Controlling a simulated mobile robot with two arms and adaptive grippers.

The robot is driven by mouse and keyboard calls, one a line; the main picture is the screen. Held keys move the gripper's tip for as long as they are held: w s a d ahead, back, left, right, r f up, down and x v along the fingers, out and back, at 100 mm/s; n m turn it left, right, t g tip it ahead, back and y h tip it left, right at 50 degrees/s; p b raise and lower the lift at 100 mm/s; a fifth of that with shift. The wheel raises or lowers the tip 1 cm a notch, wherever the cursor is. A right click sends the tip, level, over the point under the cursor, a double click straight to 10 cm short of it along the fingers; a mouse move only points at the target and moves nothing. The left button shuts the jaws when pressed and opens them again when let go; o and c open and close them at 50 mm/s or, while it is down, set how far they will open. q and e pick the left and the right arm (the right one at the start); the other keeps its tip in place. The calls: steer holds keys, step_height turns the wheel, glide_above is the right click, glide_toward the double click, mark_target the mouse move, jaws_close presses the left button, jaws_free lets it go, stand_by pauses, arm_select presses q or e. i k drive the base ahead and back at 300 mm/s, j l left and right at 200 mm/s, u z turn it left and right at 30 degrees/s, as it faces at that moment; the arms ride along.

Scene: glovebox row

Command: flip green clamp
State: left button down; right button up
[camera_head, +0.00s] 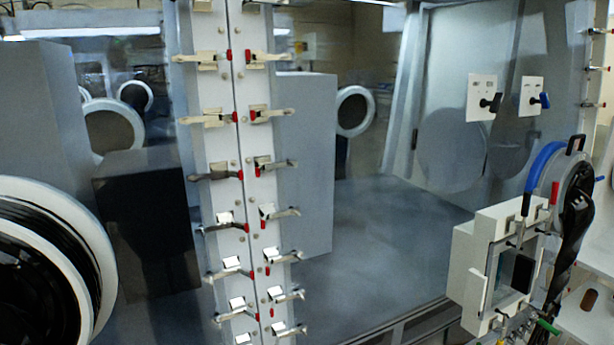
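A small green piece (548,327), which looks like the green clamp's handle, shows near the bottom edge at the right. It sits below a white box-like fitting (480,268) with a dark window. The metal parts around the green piece are small and partly cut off by the frame's bottom edge, so I cannot tell the clamp's position. Neither of my grippers shows in this view.
A post (240,150) with two columns of red-tipped toggle clamps stands left of centre. A large glove port (70,215) is at the left. A blue curved handle (543,163), a red handle (554,193) and a black sleeve (572,240) surround the white fitting.

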mark_target(544, 324)
steer(key=z, duration=1.3)
steer(key=i+l, duration=0.1)
steer(key=l, duration=0.2)
steer(key=i+l, duration=0.15)
steer(key=l, duration=0.15)
steer(key=i+l+u, duration=0.15)
steer(key=u, duration=0.6)
